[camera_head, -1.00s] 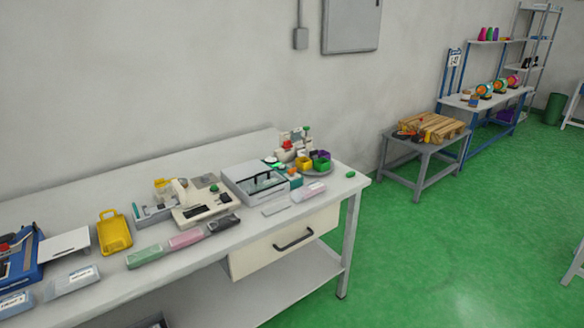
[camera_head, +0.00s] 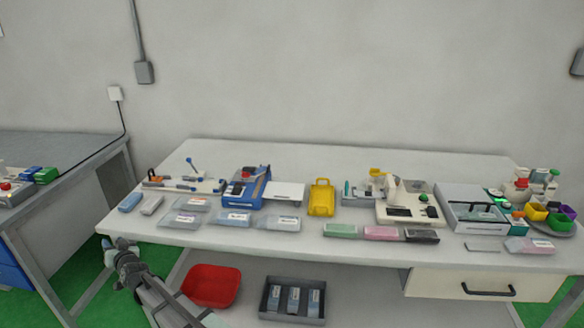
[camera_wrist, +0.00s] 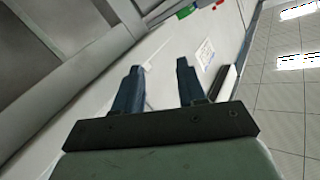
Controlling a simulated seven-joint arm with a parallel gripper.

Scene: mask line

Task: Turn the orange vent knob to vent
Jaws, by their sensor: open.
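I cannot pick out an orange vent knob for certain. A small orange part (camera_head: 152,180) shows on the low device (camera_head: 190,184) at the left of the white bench, too small to tell as a knob. Another small orange piece (camera_head: 518,214) sits at the right, near the colored cups. My gripper (camera_wrist: 160,76) is open and empty in the wrist view, its two dark fingers apart. In the head view my arm comes up at the lower left, its end by the bench's front left corner, away from both orange pieces.
A red bin (camera_head: 211,286) and grey crate (camera_head: 292,300) are below. The front strip is mostly free.

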